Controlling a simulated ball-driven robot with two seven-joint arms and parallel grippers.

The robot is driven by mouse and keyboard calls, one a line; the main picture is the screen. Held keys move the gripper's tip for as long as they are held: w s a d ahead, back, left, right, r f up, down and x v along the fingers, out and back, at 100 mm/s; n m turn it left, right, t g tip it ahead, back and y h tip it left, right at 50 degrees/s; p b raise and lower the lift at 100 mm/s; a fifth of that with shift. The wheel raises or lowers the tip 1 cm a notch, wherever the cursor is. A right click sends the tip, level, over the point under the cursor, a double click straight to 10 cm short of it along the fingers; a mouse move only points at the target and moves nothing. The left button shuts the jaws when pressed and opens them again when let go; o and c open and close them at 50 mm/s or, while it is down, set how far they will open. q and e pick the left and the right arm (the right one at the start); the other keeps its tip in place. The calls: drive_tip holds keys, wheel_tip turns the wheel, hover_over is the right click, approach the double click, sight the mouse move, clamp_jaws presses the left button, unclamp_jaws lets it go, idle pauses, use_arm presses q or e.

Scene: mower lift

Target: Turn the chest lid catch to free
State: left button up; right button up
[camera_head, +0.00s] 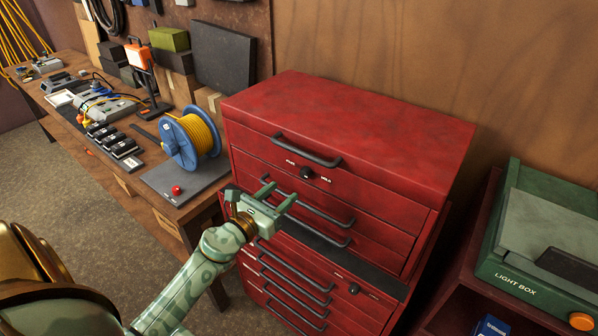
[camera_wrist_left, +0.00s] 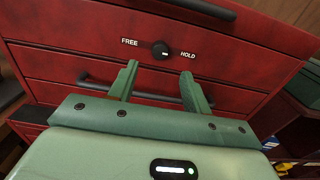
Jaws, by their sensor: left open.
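The red tool chest (camera_head: 350,125) stands against the wooden wall with its lid down. The catch, a small round black knob (camera_head: 306,172), is on its upper front between white labels. In the left wrist view the knob (camera_wrist_left: 160,50) has FREE at its left and HOLD at its right; its small white mark appears toward the HOLD side. My left gripper (camera_head: 281,191) is open and empty in front of the chest, a little below and left of the knob. In the left wrist view its fingertips (camera_wrist_left: 160,70) are spread, with the knob beyond the gap, apart from them. My right gripper is out of view.
Black bar handles (camera_head: 306,150) project from the chest front above and below the catch. A workbench (camera_head: 150,190) with a yellow cable reel (camera_head: 190,138) stands at the left. A green light box (camera_head: 540,250) is at the right. Floor is open at lower left.

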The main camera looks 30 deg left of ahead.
sight(303, 174)
use_arm(q)
drive_tip(key=w, duration=0.8)
drive_tip(key=shift+w+d, duration=0.2)
drive_tip(key=shift+d, duration=0.15)
drive_tip(key=c, duration=1)
